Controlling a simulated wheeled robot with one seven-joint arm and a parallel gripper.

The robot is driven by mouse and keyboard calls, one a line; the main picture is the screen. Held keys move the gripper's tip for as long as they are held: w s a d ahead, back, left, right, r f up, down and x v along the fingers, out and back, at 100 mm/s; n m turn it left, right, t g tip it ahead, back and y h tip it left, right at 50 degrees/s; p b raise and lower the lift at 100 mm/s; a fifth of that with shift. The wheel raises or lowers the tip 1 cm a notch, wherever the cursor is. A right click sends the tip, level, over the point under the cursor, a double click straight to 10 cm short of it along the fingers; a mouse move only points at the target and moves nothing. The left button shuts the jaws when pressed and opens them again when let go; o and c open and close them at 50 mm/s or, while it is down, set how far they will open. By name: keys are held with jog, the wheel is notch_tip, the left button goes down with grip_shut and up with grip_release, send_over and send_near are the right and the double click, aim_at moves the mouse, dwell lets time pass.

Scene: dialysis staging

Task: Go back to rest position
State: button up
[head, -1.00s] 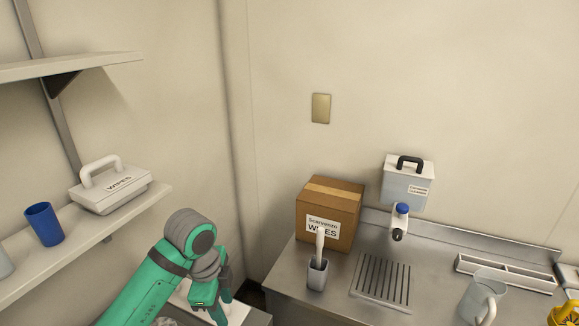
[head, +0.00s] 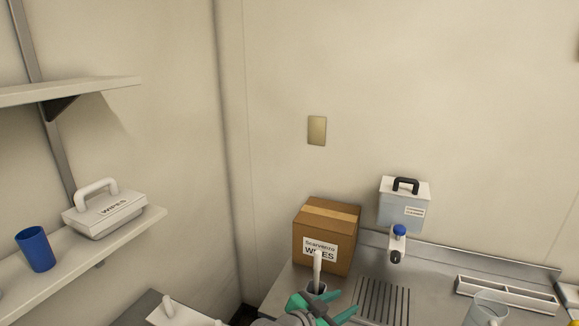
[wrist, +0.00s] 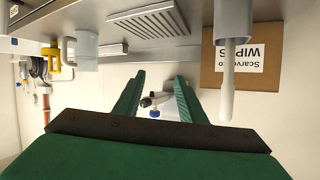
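My gripper (head: 346,302) shows at the bottom centre of the head view, in front of the steel counter and close to the white-handled brush in its holder. In the wrist view its two green fingers (wrist: 160,78) stand apart with nothing held between them. The wrist picture appears upside down. The rest of my arm is mostly cut off below the head view.
A cardboard wipes box (head: 327,236) and a brush handle (head: 317,270) stand on the steel counter (head: 280,296). A drain grille (head: 382,300) and clear jug (head: 487,310) are to the right.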

jog(key=s+a+f+n+t+y, duration=0.2)
jog(key=s+f+n+t+y, duration=0.15)
jog(key=s+f+n, duration=0.4)
jog(key=s+a+f+n+t+y, duration=0.25)
jog(key=s+f+n+y, duration=0.2)
jog(key=s+f, duration=0.55)
jog(key=s+a+r, duration=0.1)
jog(key=s+a, duration=0.2)
jog(key=s, duration=0.5)
jog(key=s+a+r+m+y, duration=0.1)
jog(key=s+a, duration=0.1)
jog(key=s, duration=0.7)
jog(key=s+a+r, duration=0.2)
jog(key=s+a, duration=0.1)
jog(key=s, duration=0.5)
jog(key=shift+s+a+y, duration=0.3)
jog(key=shift+s+y, duration=0.05)
jog(key=shift+y, duration=0.05)
jog(key=shift+r, duration=0.1)
jog(key=shift+w, duration=0.1)
jog(key=shift+c, duration=0.7)
